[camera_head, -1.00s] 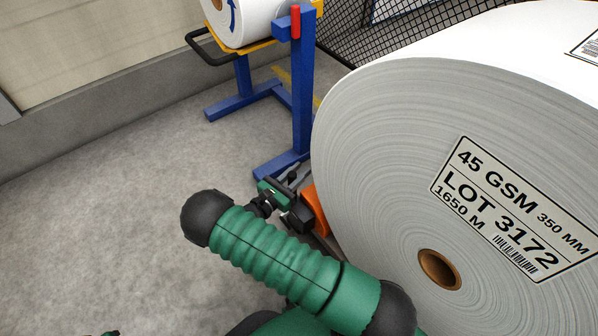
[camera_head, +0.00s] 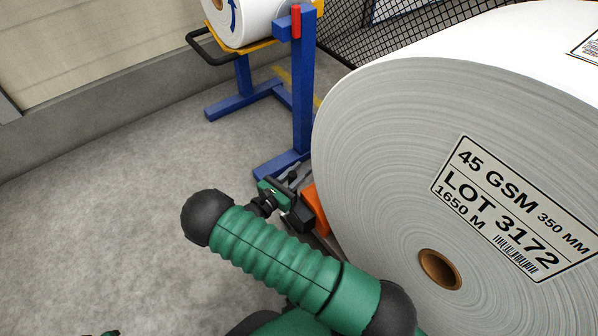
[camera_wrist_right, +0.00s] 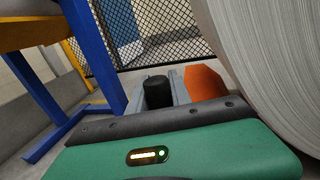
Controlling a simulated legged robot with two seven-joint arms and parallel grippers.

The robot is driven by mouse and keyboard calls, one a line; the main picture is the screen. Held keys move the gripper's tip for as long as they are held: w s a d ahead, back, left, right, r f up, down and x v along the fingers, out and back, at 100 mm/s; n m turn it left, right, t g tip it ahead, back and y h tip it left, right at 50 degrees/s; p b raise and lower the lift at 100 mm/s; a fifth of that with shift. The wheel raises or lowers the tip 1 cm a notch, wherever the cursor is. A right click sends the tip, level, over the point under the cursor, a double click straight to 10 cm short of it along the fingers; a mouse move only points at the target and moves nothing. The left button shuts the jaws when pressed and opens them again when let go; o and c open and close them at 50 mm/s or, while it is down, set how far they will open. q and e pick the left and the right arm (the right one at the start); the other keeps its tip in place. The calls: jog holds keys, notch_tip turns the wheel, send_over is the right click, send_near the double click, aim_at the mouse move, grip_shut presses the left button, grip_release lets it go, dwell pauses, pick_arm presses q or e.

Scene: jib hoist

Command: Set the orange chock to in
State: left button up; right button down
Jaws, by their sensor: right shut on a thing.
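The orange chock (camera_head: 315,208) sits low against the left edge of the big paper roll (camera_head: 380,150). In the right wrist view the chock (camera_wrist_right: 203,83) is just right of the grey fingers, with the roll curving above it. My right gripper (camera_head: 298,208) is beside the chock on its left. In the wrist view its fingers (camera_wrist_right: 162,90) are shut around an upright black cylindrical grip. How that grip joins the chock is hidden. Only a small green and dark sliver shows at the bottom left of the head view; my left gripper's fingers are not seen.
A blue stand (camera_head: 303,90) with a smaller white roll (camera_head: 245,22) is behind the gripper; its blue leg (camera_wrist_right: 95,50) is close by at left in the wrist view. A black mesh fence (camera_head: 350,40) is at the back. The concrete floor (camera_head: 110,210) at left is clear.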

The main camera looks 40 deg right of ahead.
jog(key=s+p, duration=0.2)
jog(key=p, duration=0.1)
jog(key=shift+s+a+r, duration=0.15)
jog(key=shift+s+r, duration=0.05)
jog(key=shift+s, duration=0.2)
jog(key=shift+s+f, duration=0.1)
jog(key=shift+s, duration=0.3)
jog(key=shift+f, duration=0.15)
jog(key=c, duration=1.2)
grip_release()
jog(key=shift+o, duration=0.2)
